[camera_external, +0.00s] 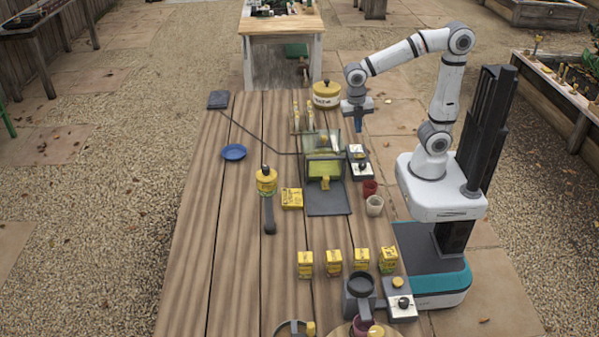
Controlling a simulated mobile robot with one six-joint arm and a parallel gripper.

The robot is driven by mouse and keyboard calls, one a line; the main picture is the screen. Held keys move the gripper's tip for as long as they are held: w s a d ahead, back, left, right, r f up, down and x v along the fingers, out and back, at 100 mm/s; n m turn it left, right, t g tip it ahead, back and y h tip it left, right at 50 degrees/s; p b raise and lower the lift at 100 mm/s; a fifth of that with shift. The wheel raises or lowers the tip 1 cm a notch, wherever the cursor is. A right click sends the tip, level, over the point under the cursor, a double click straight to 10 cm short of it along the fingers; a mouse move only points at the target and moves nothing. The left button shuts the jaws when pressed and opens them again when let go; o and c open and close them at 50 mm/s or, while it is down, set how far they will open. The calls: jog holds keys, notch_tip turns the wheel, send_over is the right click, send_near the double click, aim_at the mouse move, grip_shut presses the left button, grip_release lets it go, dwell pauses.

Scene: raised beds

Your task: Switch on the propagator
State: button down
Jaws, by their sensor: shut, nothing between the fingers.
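The propagator appears to be the clear-sided box (325,168) with a yellow-green inside, standing on the wooden table right of its middle. A small pale control box (361,170) with dark round parts on top stands against its right side; the switch position is too small to tell. A dark cable runs from the propagator to the left. My gripper (358,127) points down above the table, a little beyond the control box in the picture and apart from it. It is shut and empty.
Red (370,188) and beige (375,206) cups stand close below the control box. A yellow-lidded pot (326,94) stands behind. A second control box (402,306) is at the front right, near several yellow packets. A blue dish (233,152) lies left; the table's left front is clear.

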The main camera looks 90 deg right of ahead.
aim_at(364, 155)
jog(key=r, duration=0.3)
jog(key=shift+w+r, duration=0.25)
jog(key=shift+r, duration=0.1)
jog(key=s+b, duration=0.1)
jog(key=b, duration=0.2)
jog(key=shift+s+b, duration=0.2)
jog(key=shift+b, duration=0.2)
jog(key=f+b, duration=0.1)
jog(key=f, duration=0.3)
jog(key=s+f+b, duration=0.1)
jog(key=f, duration=0.4)
jog(key=s+f+b, duration=0.1)
jog(key=f, duration=0.4)
